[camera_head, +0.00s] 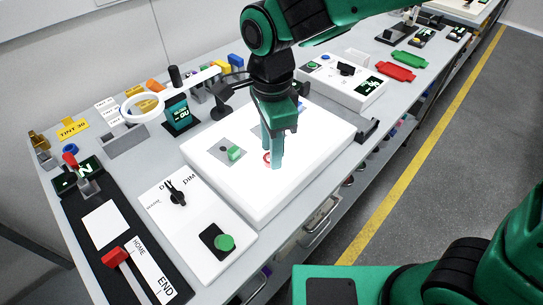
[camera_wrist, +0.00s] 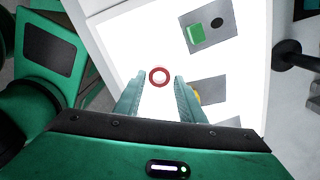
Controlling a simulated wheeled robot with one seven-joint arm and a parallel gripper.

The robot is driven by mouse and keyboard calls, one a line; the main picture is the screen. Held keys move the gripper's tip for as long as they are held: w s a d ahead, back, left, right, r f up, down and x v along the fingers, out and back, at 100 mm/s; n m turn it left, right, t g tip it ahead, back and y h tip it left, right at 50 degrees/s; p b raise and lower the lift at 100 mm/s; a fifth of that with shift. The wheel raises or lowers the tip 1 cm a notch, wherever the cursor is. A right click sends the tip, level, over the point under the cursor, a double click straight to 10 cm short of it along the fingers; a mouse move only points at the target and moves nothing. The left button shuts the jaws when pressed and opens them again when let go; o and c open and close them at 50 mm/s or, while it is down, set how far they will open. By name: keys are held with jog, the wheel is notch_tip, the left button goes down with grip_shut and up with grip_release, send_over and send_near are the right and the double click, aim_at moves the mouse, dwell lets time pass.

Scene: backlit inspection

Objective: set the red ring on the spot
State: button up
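The red ring (camera_wrist: 159,77) lies on the bright white panel (camera_wrist: 140,35), with a pale centre. In the head view the ring (camera_head: 267,157) is partly hidden by a finger of my gripper (camera_head: 272,163). In the wrist view my gripper (camera_wrist: 158,80) is open, its two teal fingertips apart on either side of the ring with a gap to each. I cannot tell how high the tips are above the panel. A dark round spot (camera_wrist: 217,23) shows on a grey patch beside a green block (camera_wrist: 196,33); whether it is the task's spot is unclear.
The green block (camera_head: 233,153) also shows on its patch in the head view. A second grey patch (camera_wrist: 214,90) has a yellow piece (camera_wrist: 197,97) partly behind a finger. A white ring lamp (camera_head: 142,107) stands left of the panel. A control box (camera_head: 342,80) stands behind it.

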jog(key=shift+f, duration=0.55)
jog(key=c, duration=0.9)
jog(key=shift+o, duration=0.2)
